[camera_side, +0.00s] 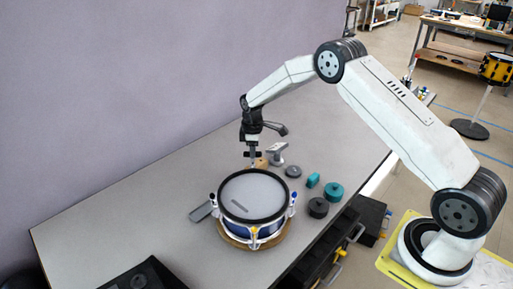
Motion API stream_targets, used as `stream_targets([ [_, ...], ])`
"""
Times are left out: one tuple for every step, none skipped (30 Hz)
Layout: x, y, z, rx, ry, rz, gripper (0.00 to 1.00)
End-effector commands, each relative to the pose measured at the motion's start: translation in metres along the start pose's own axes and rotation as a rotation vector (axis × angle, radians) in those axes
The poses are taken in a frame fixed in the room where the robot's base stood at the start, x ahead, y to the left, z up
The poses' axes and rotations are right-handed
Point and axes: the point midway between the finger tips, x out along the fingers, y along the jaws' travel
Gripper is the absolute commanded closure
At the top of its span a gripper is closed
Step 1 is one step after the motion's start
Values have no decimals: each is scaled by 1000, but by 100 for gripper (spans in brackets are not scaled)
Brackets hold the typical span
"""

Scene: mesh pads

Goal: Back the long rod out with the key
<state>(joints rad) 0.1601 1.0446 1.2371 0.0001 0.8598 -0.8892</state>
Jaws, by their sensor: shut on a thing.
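A small drum with a grey mesh head (250,196), black hoop and blue shell stands on a round wooden base (227,238) on the table. White lugs with coloured tops sit around its rim, with a yellow one (254,231) at the front. My gripper (252,150) points down at the drum's far edge and is shut on a small dark key (252,155). The key's lower end is close above the far rim; I cannot tell whether it is seated on a rod. The long rod cannot be singled out at this size.
A grey metal piece (277,153), a grey disc (293,171), teal pieces (333,191) and a dark round piece (318,207) lie right of the drum. A flat grey piece (202,211) lies left. A black case (145,275) is at the front. The table's left is clear.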

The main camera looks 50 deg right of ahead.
Motion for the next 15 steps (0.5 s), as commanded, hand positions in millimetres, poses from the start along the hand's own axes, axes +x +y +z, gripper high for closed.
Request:
stream_targets([
  [0,0,0,-31,0,0,100],
  [0,0,0,-54,0,0,100],
  [0,0,0,-84,0,0,100],
  [0,0,0,-108,0,0,100],
  [0,0,0,-131,0,0,100],
  [0,0,0,-162,0,0,100],
  [0,0,0,-185,0,0,100],
  [0,0,0,-209,0,0,100],
  [0,0,0,-239,0,0,100],
  [0,0,0,-263,0,0,100],
  [0,0,0,-285,0,0,100],
  [0,0,0,-316,0,0,100],
  [0,0,0,-339,0,0,100],
  [0,0,0,-363,0,0,100],
  [0,0,0,-393,0,0,100],
])
